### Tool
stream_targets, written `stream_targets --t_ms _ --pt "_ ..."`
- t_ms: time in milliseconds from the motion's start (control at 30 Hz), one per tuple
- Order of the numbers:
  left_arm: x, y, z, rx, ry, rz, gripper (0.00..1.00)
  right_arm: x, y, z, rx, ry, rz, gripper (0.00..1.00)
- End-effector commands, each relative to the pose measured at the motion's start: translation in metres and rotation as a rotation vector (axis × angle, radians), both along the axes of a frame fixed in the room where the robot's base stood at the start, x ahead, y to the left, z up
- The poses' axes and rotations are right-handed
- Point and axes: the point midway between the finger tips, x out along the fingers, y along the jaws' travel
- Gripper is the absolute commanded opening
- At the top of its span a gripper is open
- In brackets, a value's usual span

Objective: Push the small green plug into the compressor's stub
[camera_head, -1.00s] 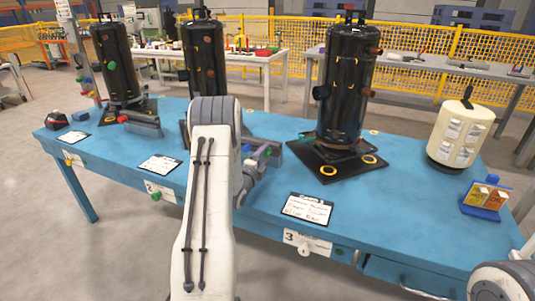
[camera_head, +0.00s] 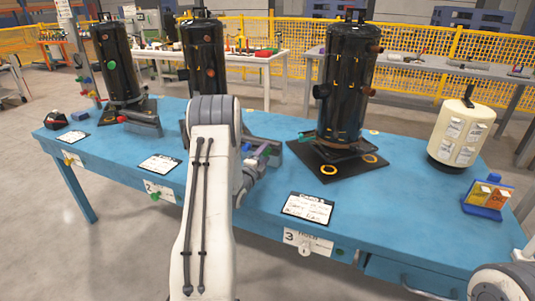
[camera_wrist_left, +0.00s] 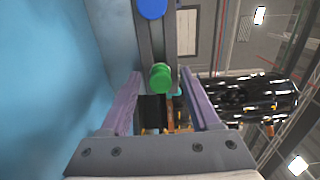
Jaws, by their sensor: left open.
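The small green plug (camera_wrist_left: 160,77) shows in the left wrist view on a grey rail-like holder, between my finger pads with gaps on both sides. My left gripper (camera_wrist_left: 163,95) has two purple fingers spread apart. In the head view my left gripper (camera_head: 262,152) is at the middle of the table, partly hidden by my own arm, and I cannot make out the plug there. Black upright compressors stand on the table: one right (camera_head: 345,85), one middle (camera_head: 203,60), one left (camera_head: 117,60). A black shiny compressor (camera_wrist_left: 245,100) also shows in the wrist view. I cannot see a stub clearly.
A blue knob (camera_wrist_left: 152,7) is on the same grey holder. The blue table (camera_head: 255,215) carries written cards (camera_head: 308,208), a cream canister (camera_head: 461,130) and a small blue stand (camera_head: 487,195) at right. The table's front right is fairly clear.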

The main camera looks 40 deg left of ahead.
Motion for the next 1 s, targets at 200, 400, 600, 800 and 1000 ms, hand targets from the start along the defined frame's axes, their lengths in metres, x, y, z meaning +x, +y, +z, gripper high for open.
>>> stream_targets --t_ms 200,400,600,800,1000 --pt "0.0 -0.0001 0.0003 0.0 0.0 0.0 0.62 0.0 0.0 0.0 0.0 0.0 0.0 0.71" --pt "0.0 -0.0001 0.0003 0.0 0.0 0.0 0.0 0.0 0.0 0.0 0.0 0.0 0.0 0.71" --pt "0.0 0.0 0.0002 0.0 0.0 0.0 0.0 0.0 0.0 0.0 0.0 0.0 0.0 0.71" --pt "0.0 0.0 0.0001 0.0 0.001 0.0 0.0 0.0 0.0 0.0 0.0 0.0 0.0 0.71" --pt "0.0 0.0 0.0001 0.0 0.001 0.0 0.0 0.0 0.0 0.0 0.0 0.0 0.0 0.71"
